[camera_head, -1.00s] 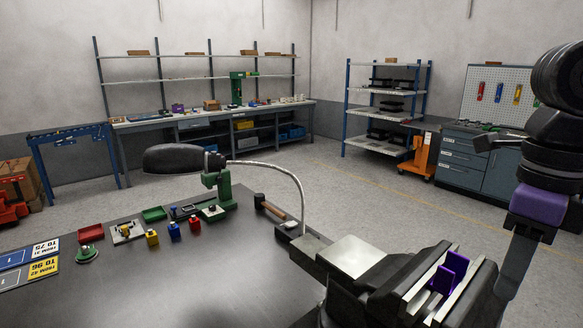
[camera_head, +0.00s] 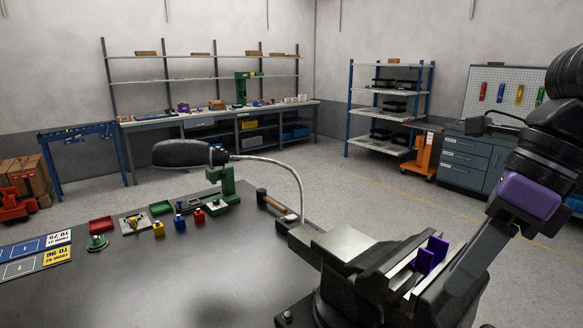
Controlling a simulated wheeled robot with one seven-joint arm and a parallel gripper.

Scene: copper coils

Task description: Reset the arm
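My arm comes in at the right edge as black links with a purple band (camera_head: 528,194). Its grey end, my gripper (camera_head: 468,268), slants down and left over the right side of the vise. Its fingertips cannot be made out, so whether it is open or shut does not show. The dark grey vise (camera_head: 345,243) stands at the front right of the table. A purple piece (camera_head: 424,261) with two upright plates sits between its jaws. In this view my gripper's end overlaps the vise; I cannot tell whether they touch.
The dark table (camera_head: 190,275) bears a green press (camera_head: 226,185), a hammer (camera_head: 270,202), a red tray (camera_head: 101,224), and small yellow (camera_head: 158,229) and red (camera_head: 198,217) blocks. A lamp (camera_head: 181,153) arches above. The table's middle is bare. Shelves and cabinets stand well behind.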

